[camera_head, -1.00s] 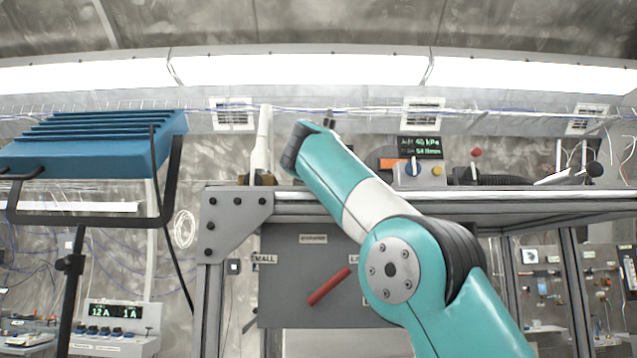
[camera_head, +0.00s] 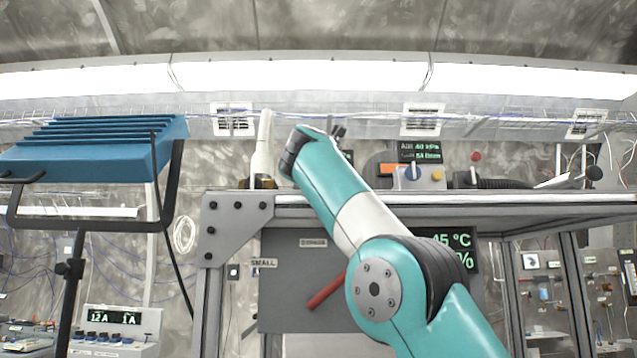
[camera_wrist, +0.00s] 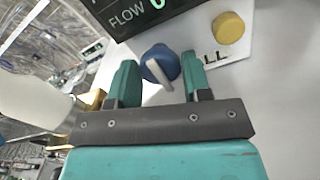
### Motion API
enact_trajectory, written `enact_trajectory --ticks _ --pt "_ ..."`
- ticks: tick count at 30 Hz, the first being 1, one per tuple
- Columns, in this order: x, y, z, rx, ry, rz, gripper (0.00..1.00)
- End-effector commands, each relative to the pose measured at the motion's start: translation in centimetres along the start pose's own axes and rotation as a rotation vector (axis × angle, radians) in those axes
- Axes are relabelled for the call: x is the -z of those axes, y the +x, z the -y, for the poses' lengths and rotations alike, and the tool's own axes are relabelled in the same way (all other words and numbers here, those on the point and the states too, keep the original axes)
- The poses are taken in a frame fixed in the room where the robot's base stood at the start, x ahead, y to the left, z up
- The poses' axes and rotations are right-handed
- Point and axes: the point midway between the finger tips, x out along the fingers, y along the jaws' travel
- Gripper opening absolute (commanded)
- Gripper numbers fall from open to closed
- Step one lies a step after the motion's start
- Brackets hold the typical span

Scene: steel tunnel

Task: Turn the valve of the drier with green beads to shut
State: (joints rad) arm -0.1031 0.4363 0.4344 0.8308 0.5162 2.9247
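No drier with green beads can be made out in either view. In the wrist view, a round blue knob (camera_wrist: 160,64) with a pale bar handle sits on a white surface. My gripper (camera_wrist: 157,60) is open, with one teal finger on each side of the knob; I cannot tell whether they touch it. In the head view my gripper is mostly hidden behind my arm. A similar blue knob (camera_head: 409,173) shows on a white box to the right. A red lever (camera_head: 326,292) slants on a grey panel (camera_head: 290,290), partly behind my arm.
A yellow button (camera_wrist: 228,27) and a dark FLOW display (camera_wrist: 150,12) are close to the blue knob. A white bottle-like object (camera_head: 262,150) stands on the shelf left of my arm. A blue lamp (camera_head: 90,145) on a black stand is at the left.

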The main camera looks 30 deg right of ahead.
Motion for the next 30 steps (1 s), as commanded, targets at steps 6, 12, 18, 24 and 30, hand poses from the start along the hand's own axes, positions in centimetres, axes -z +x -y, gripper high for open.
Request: enact_trajectory --ticks 6,12,18,24,30 --pt "0.0 0.0 0.0 0.000 -0.001 0.000 0.67" --pt "0.0 -0.3 0.0 -0.001 -0.001 0.001 0.67" --pt "0.3 -3.2 0.0 -0.005 0.002 0.002 0.67" --pt "0.3 -8.4 -0.1 -0.009 0.002 0.001 0.67" --pt "0.1 -13.3 -0.2 -0.009 0.002 -0.001 0.67"
